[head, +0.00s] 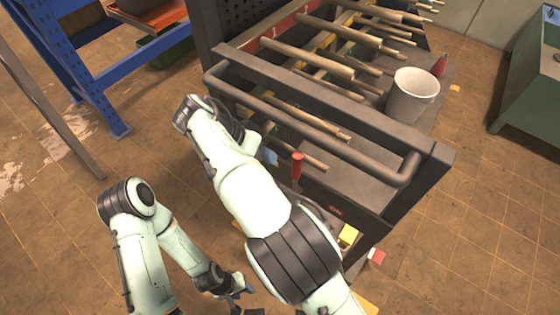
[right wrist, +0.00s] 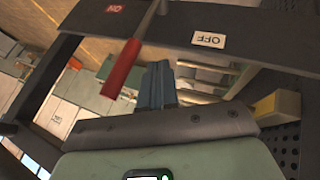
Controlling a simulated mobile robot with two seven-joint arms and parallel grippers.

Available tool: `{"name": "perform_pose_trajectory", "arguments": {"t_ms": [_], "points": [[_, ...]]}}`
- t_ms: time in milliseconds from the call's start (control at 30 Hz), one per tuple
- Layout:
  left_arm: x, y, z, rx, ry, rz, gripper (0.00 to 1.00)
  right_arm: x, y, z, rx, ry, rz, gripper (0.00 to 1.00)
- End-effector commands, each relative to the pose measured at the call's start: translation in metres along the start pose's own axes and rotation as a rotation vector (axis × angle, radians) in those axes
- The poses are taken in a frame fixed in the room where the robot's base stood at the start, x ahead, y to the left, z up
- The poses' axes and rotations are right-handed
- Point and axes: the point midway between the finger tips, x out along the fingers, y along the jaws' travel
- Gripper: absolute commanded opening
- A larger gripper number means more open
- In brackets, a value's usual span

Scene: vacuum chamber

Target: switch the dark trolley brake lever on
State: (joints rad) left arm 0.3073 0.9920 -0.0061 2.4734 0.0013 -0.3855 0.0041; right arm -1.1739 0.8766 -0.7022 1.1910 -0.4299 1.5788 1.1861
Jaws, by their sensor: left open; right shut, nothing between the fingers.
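The dark trolley (head: 330,110) stands in the upper middle of the head view. Its brake lever (head: 297,166) has a red handle, which also shows in the right wrist view (right wrist: 122,70). A red ON label (right wrist: 113,9) and a white OFF label (right wrist: 208,40) sit on the dark plate, either side of the lever's shaft. My right gripper (head: 269,156) is shut and empty, just left of the red handle; its bluish fingers (right wrist: 160,84) are close beside the handle, and I cannot tell whether they touch. My left gripper (head: 242,291) is open and empty, low, away from the lever.
A dark push bar (head: 320,130) runs above the lever area. Rods and a pale cup (head: 412,95) are on the trolley. Yellow and red blocks (head: 376,257) show near its lower end. A blue rack (head: 75,60) stands at left.

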Motion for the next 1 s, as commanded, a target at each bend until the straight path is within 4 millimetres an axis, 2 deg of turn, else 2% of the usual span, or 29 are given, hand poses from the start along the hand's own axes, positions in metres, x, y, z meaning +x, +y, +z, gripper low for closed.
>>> {"name": "perform_pose_trajectory", "arguments": {"t_ms": [33,100,300,1000], "points": [[0.004,-0.002,0.002,-0.001,-0.003,-0.001,0.43,0.003,0.01,0.0,0.002,-0.002,-0.003,0.0],[0.006,-0.004,0.004,-0.002,-0.005,-0.002,0.43,0.006,0.018,0.0,0.001,-0.002,-0.004,0.0],[0.009,-0.005,0.005,-0.002,-0.007,-0.002,0.43,0.013,0.032,-0.002,0.003,0.001,-0.004,0.0],[0.013,-0.007,0.008,-0.004,-0.01,-0.004,0.43,0.011,0.03,-0.002,0.021,0.0,-0.037,0.0]]}}
